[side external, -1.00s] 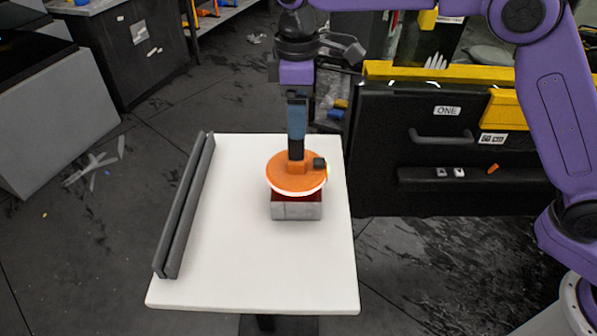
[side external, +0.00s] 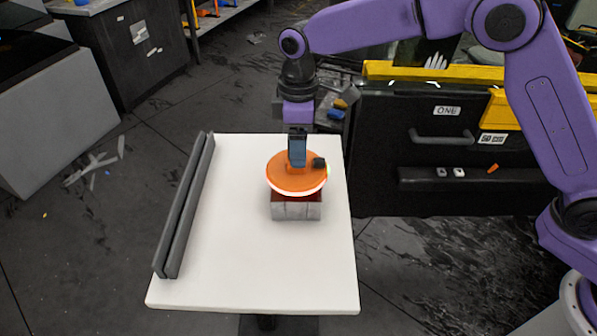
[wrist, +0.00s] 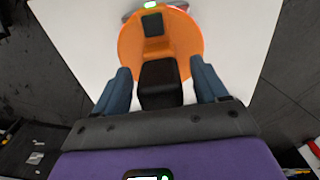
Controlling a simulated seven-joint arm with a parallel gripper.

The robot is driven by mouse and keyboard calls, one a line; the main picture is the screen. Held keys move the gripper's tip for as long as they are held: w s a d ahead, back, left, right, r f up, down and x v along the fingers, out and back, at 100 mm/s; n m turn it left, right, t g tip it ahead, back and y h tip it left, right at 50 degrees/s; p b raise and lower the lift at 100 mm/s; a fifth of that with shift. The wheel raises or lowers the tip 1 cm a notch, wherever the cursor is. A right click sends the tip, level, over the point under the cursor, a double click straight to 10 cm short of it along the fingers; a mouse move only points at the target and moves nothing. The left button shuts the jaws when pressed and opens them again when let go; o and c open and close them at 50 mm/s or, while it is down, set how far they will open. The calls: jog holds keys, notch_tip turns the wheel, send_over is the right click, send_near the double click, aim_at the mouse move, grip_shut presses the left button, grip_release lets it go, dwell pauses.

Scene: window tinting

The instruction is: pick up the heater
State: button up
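The heater (side external: 285,180) is an orange disc with a glowing pale rim and a black upright handle. It sits on a grey block with a red top (side external: 297,208). In the wrist view the orange disc (wrist: 190,42) lies ahead, with the black handle (wrist: 160,82) pointing towards the camera. My gripper (side external: 297,160) is right above the disc, pointing down. In the wrist view my gripper (wrist: 160,68) is open, one blue finger on each side of the handle, with gaps between fingers and handle. The side external view hides most of the handle behind a finger.
The white table (side external: 235,265) is bare in front of the block. A long dark grey rail (side external: 185,205) lies along its left side. A black cabinet with a yellow top (side external: 430,150) stands behind and right of the table.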

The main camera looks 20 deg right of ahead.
grip_shut()
jog(key=shift+r, duration=0.2)
